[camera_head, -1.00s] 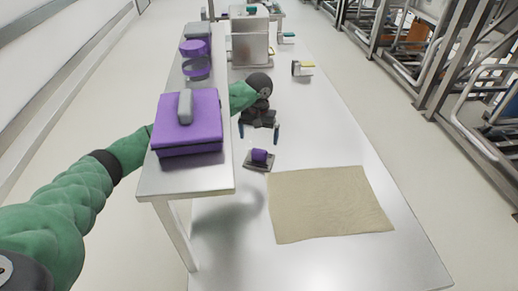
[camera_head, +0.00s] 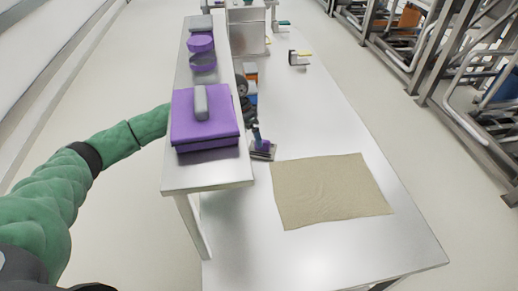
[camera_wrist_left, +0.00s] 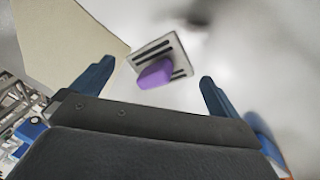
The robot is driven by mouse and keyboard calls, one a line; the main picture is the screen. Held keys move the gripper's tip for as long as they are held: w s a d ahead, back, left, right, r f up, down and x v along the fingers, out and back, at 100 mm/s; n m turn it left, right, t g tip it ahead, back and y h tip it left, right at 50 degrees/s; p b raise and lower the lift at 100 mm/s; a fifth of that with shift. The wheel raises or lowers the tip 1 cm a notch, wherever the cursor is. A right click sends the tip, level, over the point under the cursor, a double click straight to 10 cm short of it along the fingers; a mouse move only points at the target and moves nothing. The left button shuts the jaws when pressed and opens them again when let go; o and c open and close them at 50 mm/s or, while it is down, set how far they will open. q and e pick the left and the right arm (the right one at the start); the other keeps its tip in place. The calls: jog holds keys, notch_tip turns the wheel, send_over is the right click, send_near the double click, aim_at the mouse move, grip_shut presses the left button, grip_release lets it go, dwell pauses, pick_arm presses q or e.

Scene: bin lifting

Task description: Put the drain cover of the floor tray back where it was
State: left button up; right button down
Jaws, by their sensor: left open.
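A small grey slotted plate with a purple knob, seemingly the drain cover (camera_head: 264,153), lies on the lower tabletop beside the raised shelf. In the left wrist view the drain cover (camera_wrist_left: 172,45) shows dark slots, with its purple knob between and beyond my fingers. My left gripper (camera_head: 256,138) is close to the cover, partly hidden behind the shelf and purple box. The left gripper (camera_wrist_left: 157,74) is open, its blue fingers apart with nothing held. I cannot tell any floor tray in these views. My right gripper is not in view.
A purple box with a grey handle (camera_head: 205,130) stands on the raised shelf (camera_head: 207,177), beside my left arm. A flat beige mat (camera_head: 330,190) lies right of the cover. Grey and purple items stand farther back. The tabletop's right side is mostly clear.

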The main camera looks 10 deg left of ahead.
aim_at(264, 145)
pick_arm(q)
jog(key=m, duration=0.1)
jog(key=d+m+h, duration=0.1)
jog(key=m, duration=0.1)
jog(key=shift+w, duration=0.3)
jog(key=shift+w+d+m, duration=0.15)
jog(key=shift+d+m, duration=0.05)
jog(key=shift+m, duration=0.7)
jog(key=m, duration=0.2)
jog(key=shift+w+d+r+m+t+h, duration=0.2)
jog(key=shift+d+m+t+h, duration=0.05)
jog(key=shift+m+t+h, duration=0.05)
jog(key=shift+d+m, duration=0.1)
jog(key=shift+m, duration=0.7)
jog(key=shift+p+x, duration=0.7)
jog(key=shift+x, duration=0.65)
jog(key=p+x, duration=0.3)
jog(key=x, duration=0.1)
jog(key=shift+w+d+f, duration=0.1)
jog(key=shift+w, duration=0.25)
jog(key=shift+d+f, duration=0.1)
jog(key=shift+f, duration=0.35)
jog(key=c, duration=1.3)
jog(key=shift+o, duration=0.2)
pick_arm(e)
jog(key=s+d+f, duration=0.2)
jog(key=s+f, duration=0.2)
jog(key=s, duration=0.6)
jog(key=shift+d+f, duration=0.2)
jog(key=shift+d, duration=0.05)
